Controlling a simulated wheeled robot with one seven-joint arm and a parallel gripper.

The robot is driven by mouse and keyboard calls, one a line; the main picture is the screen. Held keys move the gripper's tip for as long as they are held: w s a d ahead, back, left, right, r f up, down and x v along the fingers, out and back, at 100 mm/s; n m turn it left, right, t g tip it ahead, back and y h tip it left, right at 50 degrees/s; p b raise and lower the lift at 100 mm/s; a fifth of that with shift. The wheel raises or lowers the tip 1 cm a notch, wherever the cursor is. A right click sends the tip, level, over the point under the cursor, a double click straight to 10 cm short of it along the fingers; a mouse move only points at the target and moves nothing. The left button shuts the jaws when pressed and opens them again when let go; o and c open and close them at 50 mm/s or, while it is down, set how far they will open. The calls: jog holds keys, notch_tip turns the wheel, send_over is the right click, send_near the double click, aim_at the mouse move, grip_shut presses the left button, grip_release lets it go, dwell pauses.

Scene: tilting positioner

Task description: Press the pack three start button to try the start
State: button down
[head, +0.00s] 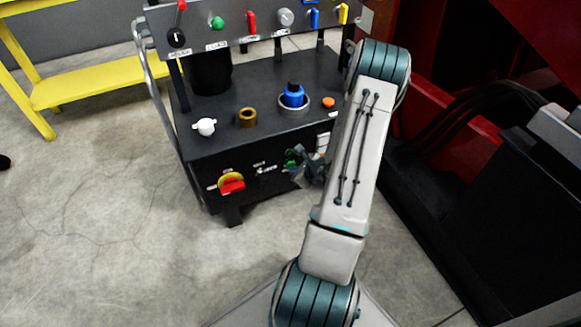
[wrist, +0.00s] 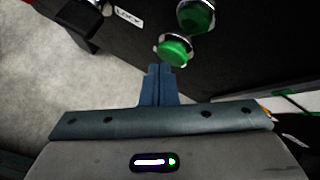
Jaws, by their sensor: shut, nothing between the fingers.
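Two green round buttons are on the dark front face of the black cart (head: 262,140). In the wrist view, one green button (wrist: 175,50) with a metal ring sits just beyond my fingertips, and a darker green button (wrist: 197,14) is behind it. No label reading pack three is legible, so I cannot tell which one is named. My gripper (wrist: 160,68) is shut and empty, its blue fingers together and pointing toward the nearer button. I cannot tell whether they touch it. In the head view my gripper (head: 303,168) is at the cart's front, partly hiding the green button (head: 291,155).
A red and yellow rotary switch (head: 231,185) is left of the buttons. The cart top carries a white knob (head: 205,127), a brass ring (head: 247,117) and a blue knob (head: 293,95). Red and black machinery (head: 430,130) stands close on the right.

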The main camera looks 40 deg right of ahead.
jog(key=shift+w+d, duration=0.1)
jog(key=shift+w, duration=0.4)
dwell(0.7)
jog(key=shift+s, duration=0.1)
jog(key=shift+s+a+b, duration=0.25)
jog(key=shift+s+b, duration=0.1)
jog(key=shift+s, duration=0.45)
jog(key=s, duration=0.2)
jog(key=s+a+b, duration=0.1)
jog(key=s, duration=0.2)
dwell(0.3)
jog(key=shift+w+a, duration=0.1)
dwell(0.6)
